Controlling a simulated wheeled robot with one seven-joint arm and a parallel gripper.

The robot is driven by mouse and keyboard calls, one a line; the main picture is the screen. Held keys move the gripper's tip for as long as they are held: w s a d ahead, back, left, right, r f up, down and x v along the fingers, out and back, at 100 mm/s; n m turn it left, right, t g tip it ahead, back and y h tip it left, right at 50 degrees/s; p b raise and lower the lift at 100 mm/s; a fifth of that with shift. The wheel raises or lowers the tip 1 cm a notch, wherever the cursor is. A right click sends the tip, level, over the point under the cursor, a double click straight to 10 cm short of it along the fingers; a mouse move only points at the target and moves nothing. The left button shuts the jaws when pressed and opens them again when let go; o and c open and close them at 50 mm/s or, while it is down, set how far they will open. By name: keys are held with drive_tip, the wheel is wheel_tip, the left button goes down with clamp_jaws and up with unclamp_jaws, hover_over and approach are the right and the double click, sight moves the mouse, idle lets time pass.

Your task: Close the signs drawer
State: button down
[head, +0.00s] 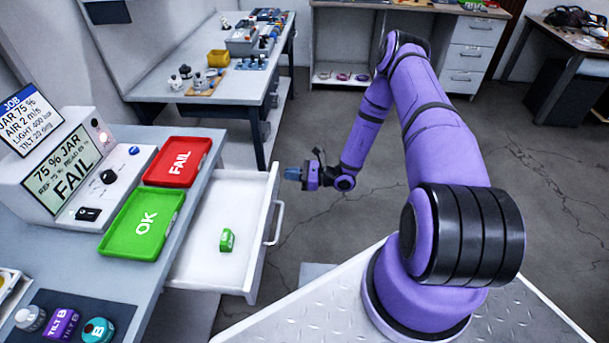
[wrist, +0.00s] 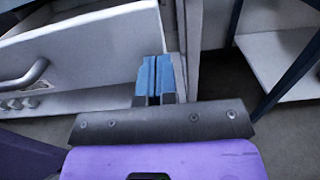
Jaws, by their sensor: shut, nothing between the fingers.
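The white drawer (head: 210,232) stands pulled out from under the left workbench, with one small green block (head: 227,240) inside it. Its grey bar handle (head: 275,223) is on the front panel. My gripper (head: 287,173) is just outside the drawer front near its far end, fingers pointing toward it. In the wrist view the blue fingertips (wrist: 155,78) are together and empty, close to the right end of the drawer front (wrist: 90,50). The handle (wrist: 27,74) shows at the left there. I cannot tell whether the fingertips touch the panel.
A green OK tray (head: 143,222) and a red FAIL tray (head: 178,161) lie on the bench (head: 200,185) above the drawer, beside the tester with the FAIL display (head: 70,178). Another workbench (head: 238,88) stands behind. The floor (head: 330,125) right of the drawer is open.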

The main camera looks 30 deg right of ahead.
drive_tip(key=shift+x, duration=0.8)
drive_tip(key=shift+a, duration=0.1)
drive_tip(key=x, duration=2.3)
drive_tip(key=shift+w+a+r, duration=0.1)
drive_tip(key=shift+a+r, duration=0.05)
drive_tip(key=shift+a, duration=0.05)
